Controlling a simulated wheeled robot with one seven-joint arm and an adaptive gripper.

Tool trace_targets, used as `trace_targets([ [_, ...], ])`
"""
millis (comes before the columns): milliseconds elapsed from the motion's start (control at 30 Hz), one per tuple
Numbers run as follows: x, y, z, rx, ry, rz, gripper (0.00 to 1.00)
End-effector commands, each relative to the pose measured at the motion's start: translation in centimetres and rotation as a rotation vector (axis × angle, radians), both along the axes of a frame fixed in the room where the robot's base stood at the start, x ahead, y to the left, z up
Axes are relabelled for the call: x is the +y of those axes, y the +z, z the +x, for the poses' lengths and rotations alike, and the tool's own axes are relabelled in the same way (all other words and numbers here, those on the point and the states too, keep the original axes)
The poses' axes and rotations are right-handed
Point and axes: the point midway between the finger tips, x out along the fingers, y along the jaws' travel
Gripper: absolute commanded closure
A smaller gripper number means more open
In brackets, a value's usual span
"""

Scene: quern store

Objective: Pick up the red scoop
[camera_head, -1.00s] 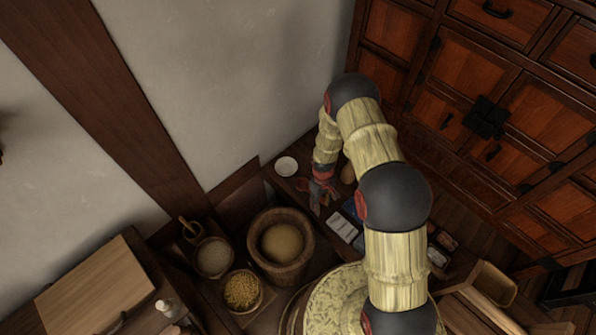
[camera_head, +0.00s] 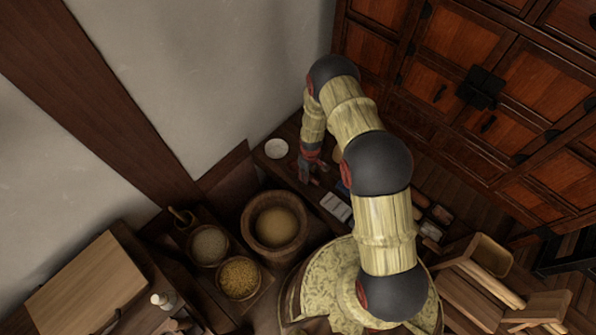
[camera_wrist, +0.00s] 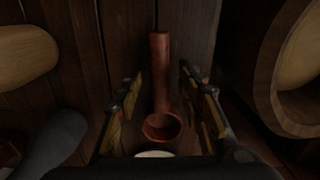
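The red scoop (camera_wrist: 162,128) lies in the wrist view with its round bowl toward me and its handle pointing up the picture. My gripper (camera_wrist: 161,95) is open, with one finger on each side of the scoop. Gaps show between the fingers and the scoop, and I see no contact. In the head view my gripper (camera_head: 307,172) is low over the dark shelf by the wall, and the scoop cannot be clearly made out there.
A white saucer (camera_head: 276,148) sits left of my gripper. A large wooden mortar (camera_head: 250,228) stands nearer; a round wooden vessel (camera_wrist: 275,95) is close on the right in the wrist view. Bowls of grain (camera_head: 239,278) are at lower left. A drawer cabinet (camera_head: 470,60) stands behind.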

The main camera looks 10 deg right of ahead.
Motion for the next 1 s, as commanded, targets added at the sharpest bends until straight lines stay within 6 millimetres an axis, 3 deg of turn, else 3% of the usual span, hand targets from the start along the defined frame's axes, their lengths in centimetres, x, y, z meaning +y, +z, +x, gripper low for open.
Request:
trace_targets([
  [100, 0.04, -1.56, 0.10, -0.001, 0.000, 0.000, 0.62],
  [367, 0.06, -1.55, 0.13, -0.001, 0.000, 0.000, 0.63],
  [1000, 0.06, -1.55, 0.11, -0.001, 0.000, 0.000, 1.00],
])
